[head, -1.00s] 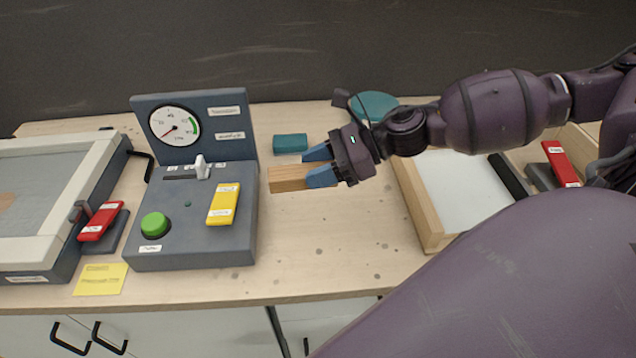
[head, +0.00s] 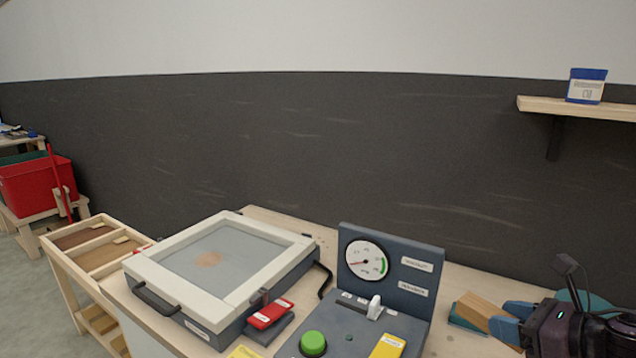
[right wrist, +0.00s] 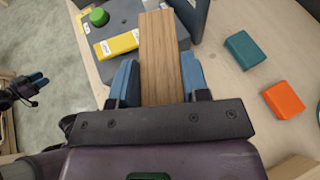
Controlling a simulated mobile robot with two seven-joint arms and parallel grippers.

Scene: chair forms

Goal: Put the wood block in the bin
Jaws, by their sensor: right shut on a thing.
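The wood block (head: 482,312) is a light brown bar held in my right gripper (head: 510,325) at the lower right of the head view. The right wrist view shows the block (right wrist: 160,60) between the blue fingers of that gripper (right wrist: 160,85), its far end reaching over the grey gauge panel. A red bin (head: 36,188) stands on a low wooden stand at the far left, well away from the block. My left gripper (right wrist: 38,80) shows small at the left of the right wrist view; its opening is unclear.
The grey gauge panel (head: 400,260) and a framed press-like box (head: 220,265) stand on the workbench. A wooden rack (head: 95,250) is left of the bench. A teal block (right wrist: 246,50) and an orange block (right wrist: 283,100) lie on the bench. Open floor (head: 30,290) shows at left.

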